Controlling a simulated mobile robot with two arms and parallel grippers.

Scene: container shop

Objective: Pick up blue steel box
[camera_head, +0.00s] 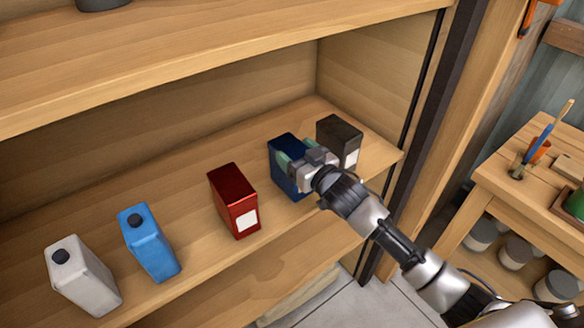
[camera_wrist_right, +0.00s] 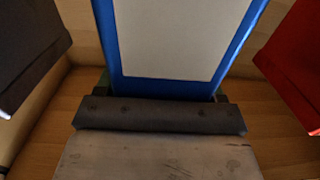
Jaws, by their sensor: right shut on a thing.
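The blue steel box (camera_head: 287,150) is dark blue and stands on the wooden shelf, between a red box and a black box. My right gripper (camera_head: 299,168) is shut on it, with green-tipped fingers at its sides; the gripper and wrist hide part of its front. In the right wrist view the blue box (camera_wrist_right: 229,62) fills the upper middle, with a large pale label on its face, and the gripper (camera_wrist_right: 160,110) is right against it. I cannot tell whether the box is lifted off the shelf. My left gripper is not in view.
The red box (camera_head: 232,196) stands left of the blue box and the black box (camera_head: 338,138) stands right of it, close by. A light blue canister (camera_head: 148,245) and a grey canister (camera_head: 82,277) stand further left. The shelf above (camera_head: 200,55) overhangs, and a post bounds the right side.

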